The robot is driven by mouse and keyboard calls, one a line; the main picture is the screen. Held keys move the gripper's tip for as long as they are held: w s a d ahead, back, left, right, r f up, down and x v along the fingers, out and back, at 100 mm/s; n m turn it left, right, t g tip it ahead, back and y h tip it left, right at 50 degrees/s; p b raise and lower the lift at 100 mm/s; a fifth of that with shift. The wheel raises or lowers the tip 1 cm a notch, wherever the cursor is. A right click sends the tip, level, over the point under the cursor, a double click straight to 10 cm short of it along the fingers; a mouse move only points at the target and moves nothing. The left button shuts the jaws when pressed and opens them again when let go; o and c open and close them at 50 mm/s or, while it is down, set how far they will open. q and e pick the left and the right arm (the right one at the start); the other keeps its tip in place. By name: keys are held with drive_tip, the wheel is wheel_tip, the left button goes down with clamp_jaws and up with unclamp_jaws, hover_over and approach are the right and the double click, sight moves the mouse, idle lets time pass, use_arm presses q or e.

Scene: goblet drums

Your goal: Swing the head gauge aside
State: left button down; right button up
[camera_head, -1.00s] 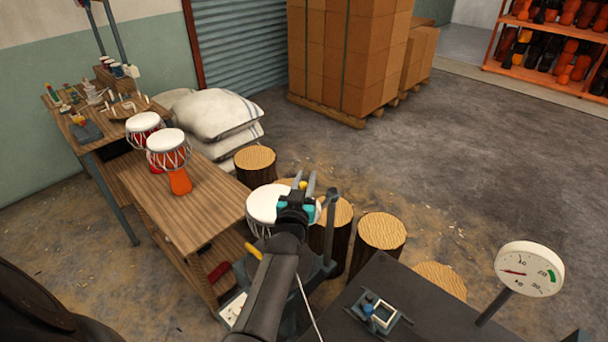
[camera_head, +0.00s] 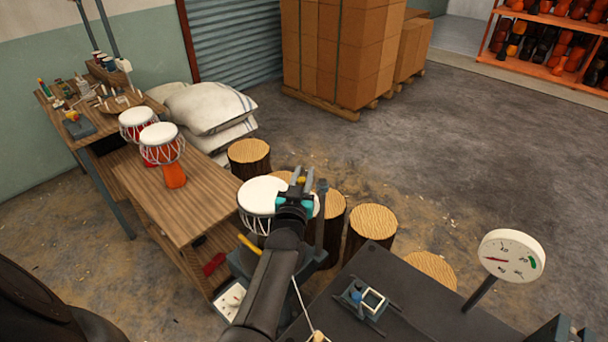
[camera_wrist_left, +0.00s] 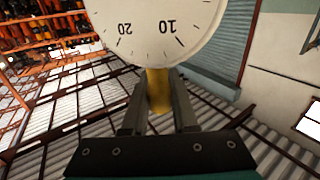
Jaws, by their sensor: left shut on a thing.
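My left gripper (camera_head: 302,181) is beside the white head of a drum (camera_head: 262,193) in the head view, at its right edge. In the left wrist view its two fingers (camera_wrist_left: 159,100) are shut on a brass-coloured stem (camera_wrist_left: 158,90). A round white dial (camera_wrist_left: 155,25) with the numbers 10 and 20, upside down, sits just beyond the stem; this is the head gauge, cut off by the top edge. In the head view the gripper and arm hide most of that gauge. My right gripper is not seen.
A dark upright post (camera_head: 321,215) stands right of my gripper. A dark bench (camera_head: 420,320) carries a small blue device (camera_head: 363,298). A larger dial gauge (camera_head: 511,255) stands at the right. Several log stools (camera_head: 373,222) stand behind. Two drums (camera_head: 161,143) stand on a wooden table (camera_head: 190,205).

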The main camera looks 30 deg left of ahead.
use_arm(q)
drive_tip(key=shift+s+f, duration=0.2)
drive_tip(key=shift+f, duration=0.15)
idle(0.5)
drive_tip(key=c, duration=1.1)
unclamp_jaws()
drive_tip(key=o, duration=0.3)
drive_tip(key=shift+s+r, duration=0.25)
drive_tip(key=shift+o, duration=0.6)
drive_tip(key=shift+w, duration=0.25)
drive_tip(key=shift+s, duration=0.1)
